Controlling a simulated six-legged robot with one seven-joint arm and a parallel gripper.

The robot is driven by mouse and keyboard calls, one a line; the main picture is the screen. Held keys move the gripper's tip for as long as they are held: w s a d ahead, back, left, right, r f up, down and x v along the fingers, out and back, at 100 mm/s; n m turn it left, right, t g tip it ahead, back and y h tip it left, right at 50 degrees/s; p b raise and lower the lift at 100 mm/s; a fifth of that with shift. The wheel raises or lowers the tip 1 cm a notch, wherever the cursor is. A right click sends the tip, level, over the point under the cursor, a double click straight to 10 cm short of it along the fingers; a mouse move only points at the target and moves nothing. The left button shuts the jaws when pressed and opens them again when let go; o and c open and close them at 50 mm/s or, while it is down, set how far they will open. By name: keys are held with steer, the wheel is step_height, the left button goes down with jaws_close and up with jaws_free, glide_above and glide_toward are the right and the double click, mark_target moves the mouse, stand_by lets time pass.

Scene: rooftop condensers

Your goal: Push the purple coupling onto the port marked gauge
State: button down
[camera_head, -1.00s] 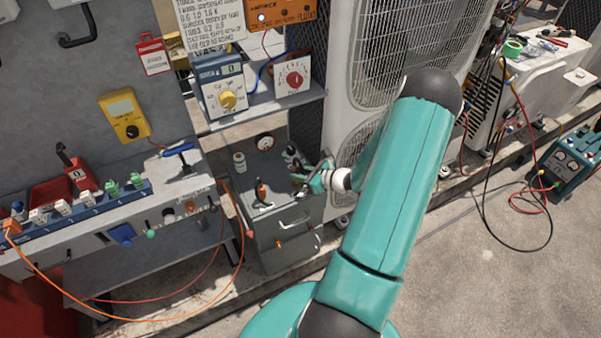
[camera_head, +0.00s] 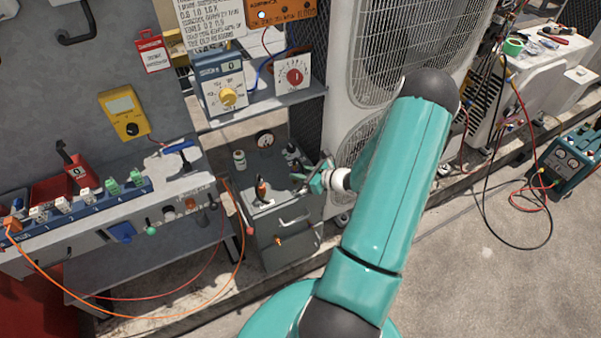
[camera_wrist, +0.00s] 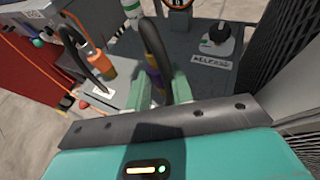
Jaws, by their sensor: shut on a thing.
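My gripper (camera_wrist: 161,90) is shut on the purple coupling (camera_wrist: 153,77), which shows between its fingers in the wrist view. A black hose (camera_wrist: 150,40) rises from the coupling and curves over it. The coupling's lower end is hidden by my fingers and wrist, so I cannot tell whether it touches a port. In the head view my gripper (camera_head: 310,179) is over the right side of the grey cabinet top (camera_head: 282,196). I cannot make out a port marked gauge; the small labels are too blurred to read.
A black knob (camera_wrist: 218,33) stands right of my fingers in the wrist view. An orange-ended hose fitting (camera_wrist: 97,60) stands to the left. A round dial (camera_head: 265,140) is at the cabinet's back. A large condenser (camera_head: 345,95) rises just behind and right.

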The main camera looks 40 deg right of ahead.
steer(key=shift+f, duration=0.5)
stand_by(0.9)
steer(key=c, duration=1.1)
jaws_free()
steer(key=shift+r, duration=0.1)
step_height(320, 180, up, 7)
steer(key=shift+r, duration=0.15)
